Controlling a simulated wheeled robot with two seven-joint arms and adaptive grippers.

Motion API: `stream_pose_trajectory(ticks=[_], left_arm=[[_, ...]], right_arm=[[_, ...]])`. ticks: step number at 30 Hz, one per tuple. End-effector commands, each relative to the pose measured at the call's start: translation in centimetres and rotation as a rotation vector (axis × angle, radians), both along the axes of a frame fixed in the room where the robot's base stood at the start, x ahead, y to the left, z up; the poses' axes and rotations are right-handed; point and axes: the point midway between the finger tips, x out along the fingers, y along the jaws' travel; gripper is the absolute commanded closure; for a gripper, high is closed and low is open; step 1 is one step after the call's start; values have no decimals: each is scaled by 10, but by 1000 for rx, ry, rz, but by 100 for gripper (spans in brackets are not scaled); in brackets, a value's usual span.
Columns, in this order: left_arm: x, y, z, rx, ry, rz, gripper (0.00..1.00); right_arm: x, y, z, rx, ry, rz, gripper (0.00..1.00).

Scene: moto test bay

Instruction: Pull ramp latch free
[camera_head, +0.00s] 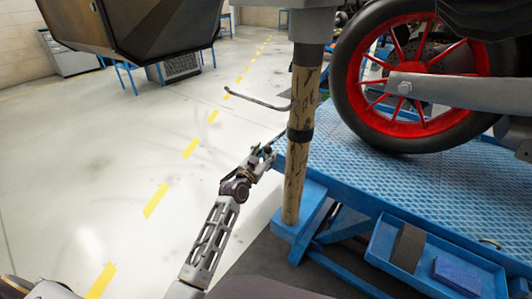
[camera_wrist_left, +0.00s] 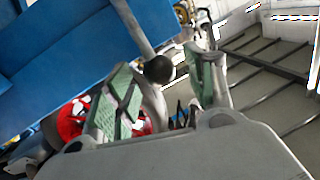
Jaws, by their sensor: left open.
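A black round knob (camera_wrist_left: 159,69) on a thin grey rod (camera_wrist_left: 133,25) shows in the left wrist view; it looks like the ramp latch handle. The rod runs up beside a blue panel. My left gripper (camera_wrist_left: 163,88) is open, its green-padded fingers on either side of the knob in the picture. I cannot tell whether they touch it. In the head view my left gripper (camera_head: 264,154) is at the left corner of the blue ramp platform (camera_head: 350,160), just left of a wooden-patterned post. The knob is not clear there. My right gripper is not in view.
The upright post (camera_head: 297,170) stands close right of my left gripper. A dark bent bar (camera_head: 258,102) sticks out left of it. A motorcycle wheel (camera_head: 400,75) stands on the platform. A blue tray (camera_head: 435,258) is at lower right. The floor left is open.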

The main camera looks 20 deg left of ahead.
Motion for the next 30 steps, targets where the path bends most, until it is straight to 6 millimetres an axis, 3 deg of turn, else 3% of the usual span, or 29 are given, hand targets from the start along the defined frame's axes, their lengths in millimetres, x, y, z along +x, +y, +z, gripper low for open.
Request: stream_pose_trajectory(ticks=[6,18,30], left_arm=[[10,-2,0,-1,0,0,46],[13,-2,0,-1,0,-1,46],[13,-2,0,-1,0,0,97]], right_arm=[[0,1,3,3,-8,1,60],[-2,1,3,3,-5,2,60],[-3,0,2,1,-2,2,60]])
